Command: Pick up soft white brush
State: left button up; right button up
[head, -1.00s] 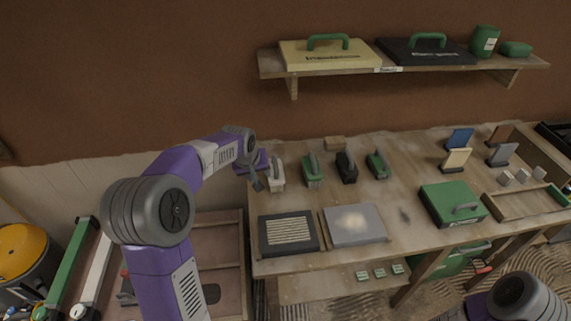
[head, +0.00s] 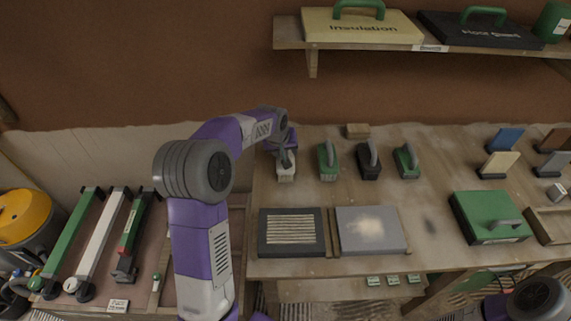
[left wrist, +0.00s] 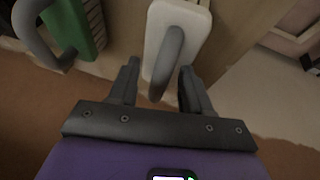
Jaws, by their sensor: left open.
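The white brush (head: 286,172) stands on the workbench at the left of a row of brushes, with a grey handle on top. It also shows in the left wrist view (left wrist: 192,23), its grey handle reaching down between the fingers. My left gripper (head: 283,152) is at this brush; in the left wrist view my left gripper (left wrist: 157,82) is open, one finger on each side of the handle. I cannot tell whether the fingers touch it. Part of my right arm shows at the lower right of the head view; its gripper is out of view.
A green brush (head: 328,162) stands close to the right, then a black brush (head: 370,163) and another green one (head: 406,163). A striped panel (head: 292,250) and a grey panel (head: 385,244) lie in front. A shelf (head: 290,46) hangs above.

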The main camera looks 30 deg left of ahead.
pick_arm(q)
jog(key=shift+w, duration=0.1)
jog(key=shift+c, duration=0.5)
grip_shut()
notch_tip(320, 180, up, 10)
jog(key=p, duration=0.3)
